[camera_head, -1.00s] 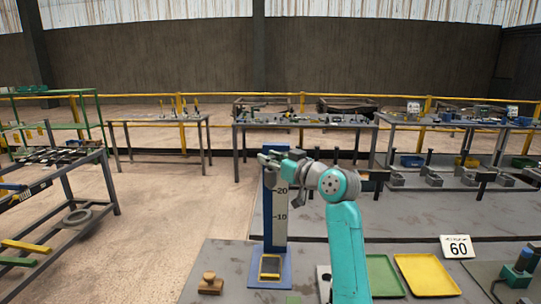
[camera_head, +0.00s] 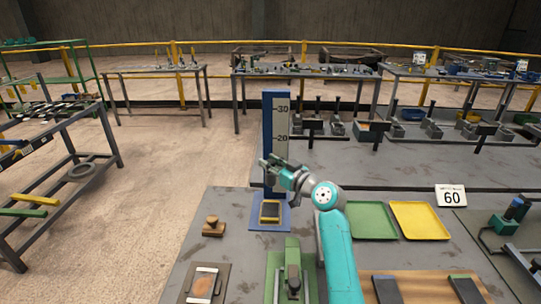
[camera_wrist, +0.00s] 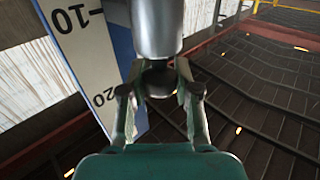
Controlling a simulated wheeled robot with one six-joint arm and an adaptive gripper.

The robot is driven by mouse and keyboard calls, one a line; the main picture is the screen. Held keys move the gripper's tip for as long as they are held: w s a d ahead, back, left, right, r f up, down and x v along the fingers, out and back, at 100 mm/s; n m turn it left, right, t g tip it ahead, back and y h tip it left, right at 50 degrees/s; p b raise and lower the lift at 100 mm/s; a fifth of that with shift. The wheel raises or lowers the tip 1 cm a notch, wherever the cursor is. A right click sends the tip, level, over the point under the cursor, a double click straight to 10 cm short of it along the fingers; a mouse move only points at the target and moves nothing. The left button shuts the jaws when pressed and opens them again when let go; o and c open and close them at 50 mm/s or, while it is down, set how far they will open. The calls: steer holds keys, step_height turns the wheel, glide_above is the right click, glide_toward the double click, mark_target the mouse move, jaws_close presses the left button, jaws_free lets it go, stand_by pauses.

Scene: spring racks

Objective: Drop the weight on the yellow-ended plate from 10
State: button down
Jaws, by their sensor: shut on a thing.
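My gripper (camera_head: 267,166) is in front of the blue height post (camera_head: 268,110), below its 20 mark, about where the 10 mark is hidden. In the wrist view the fingers (camera_wrist: 158,82) are shut on the dark round knob of a grey metal weight (camera_wrist: 157,28). The scale (camera_wrist: 72,18) with 10 and 20 shows beside it there. The weight is hard to make out in the head view. The yellow-ended plate (camera_head: 270,218) lies on the blue base at the post's foot, below my gripper.
A wooden stamp-like block (camera_head: 213,228) stands left of the base. A green tray (camera_head: 371,221) and a yellow tray (camera_head: 420,221) lie to the right, by a sign reading 60 (camera_head: 451,195). A green device (camera_head: 292,275) stands in front. Space above the plate looks clear.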

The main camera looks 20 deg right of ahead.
steer(key=c, duration=0.8)
jaws_free()
steer(key=shift+c, duration=0.2)
steer(key=shift+s+d, duration=0.1)
steer(key=v, duration=0.7)
steer(key=shift+s, duration=0.2)
